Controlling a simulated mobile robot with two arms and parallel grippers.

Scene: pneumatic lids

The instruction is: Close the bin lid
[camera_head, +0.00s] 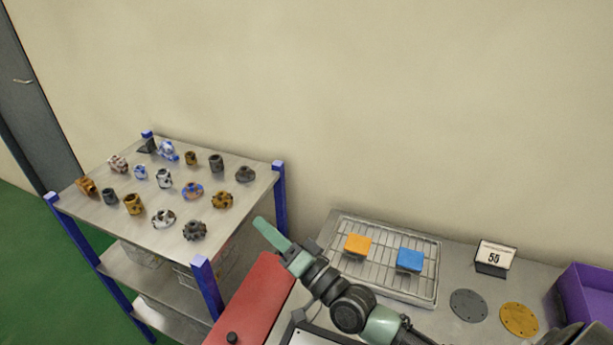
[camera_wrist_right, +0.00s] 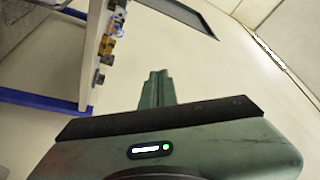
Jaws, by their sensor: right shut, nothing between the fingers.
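A red panel (camera_head: 258,300) with a small black knob (camera_head: 232,338) stands between the shelf rack and the worktable; it looks like the bin lid and appears tilted up. Its lower part is cut off by the frame edge, and the bin's body is not clearly seen. My right gripper (camera_head: 262,224) is shut and empty, its green fingers pointing up and left above the panel's top end. I cannot tell the exact gap between them. The shut fingers also show in the right wrist view (camera_wrist_right: 157,88). My left gripper is out of view.
A metal rack (camera_head: 180,243) with blue posts holds several machined parts at left. On the worktable (camera_head: 455,250), a wire tray (camera_head: 385,285) holds an orange block (camera_head: 357,245) and a blue block (camera_head: 410,259). A number sign (camera_head: 494,258), two discs and a purple bin (camera_head: 588,300) stand right.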

